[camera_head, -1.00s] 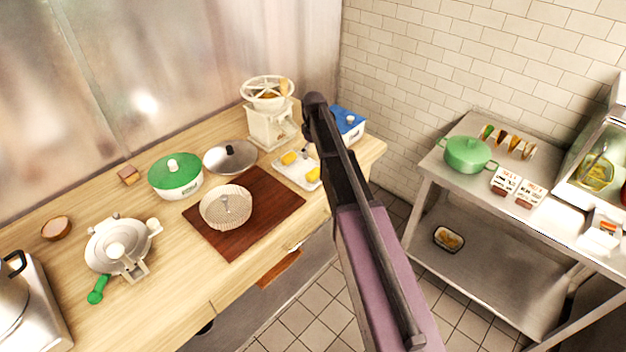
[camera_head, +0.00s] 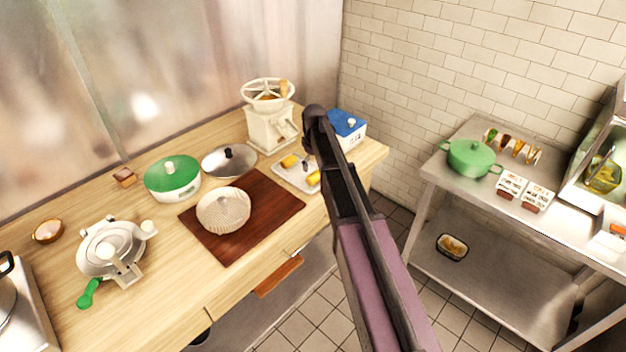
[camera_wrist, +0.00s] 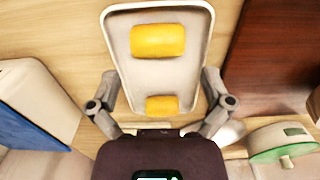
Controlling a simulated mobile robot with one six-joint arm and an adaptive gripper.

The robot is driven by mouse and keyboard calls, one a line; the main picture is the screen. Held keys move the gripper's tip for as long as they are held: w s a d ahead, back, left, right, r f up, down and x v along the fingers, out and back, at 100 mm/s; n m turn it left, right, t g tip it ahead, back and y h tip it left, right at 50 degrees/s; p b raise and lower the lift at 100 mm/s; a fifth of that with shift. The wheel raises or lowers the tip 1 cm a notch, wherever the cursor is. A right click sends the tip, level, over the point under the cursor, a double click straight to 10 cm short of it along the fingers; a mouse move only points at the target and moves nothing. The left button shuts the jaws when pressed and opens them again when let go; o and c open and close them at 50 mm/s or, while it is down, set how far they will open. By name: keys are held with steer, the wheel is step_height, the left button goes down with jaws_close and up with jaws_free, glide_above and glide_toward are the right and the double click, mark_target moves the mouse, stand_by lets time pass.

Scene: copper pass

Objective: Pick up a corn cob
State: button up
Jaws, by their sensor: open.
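Two yellow corn cobs lie on a pale tray (camera_wrist: 123,40) on the wooden counter. One corn cob (camera_wrist: 158,41) is toward the upper part of the tray in the wrist view, the other corn cob (camera_wrist: 161,105) toward the lower part. In the head view the cobs show as a left one (camera_head: 289,161) and a right one (camera_head: 314,178), beside my arm. My gripper (camera_wrist: 160,78) is open and empty, with one finger on each side of the tray in the wrist view. I cannot tell its height above the tray. In the head view my arm mostly hides it.
A brown cutting board (camera_head: 275,208) with a pale round basket (camera_head: 223,209) lies left of the tray. A cream grinder (camera_head: 268,125) stands behind it. A blue-topped box (camera_head: 347,127) is behind my arm. A steel table (camera_head: 440,176) stands at the right.

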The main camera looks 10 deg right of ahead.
mark_target(315, 174)
steer(key=shift+f, duration=0.1)
steer(key=shift+d+f+b, duration=0.1)
steer(key=shift+f+b, duration=2.45)
steer(key=shift+b, duration=0.05)
steer(key=c, duration=0.9)
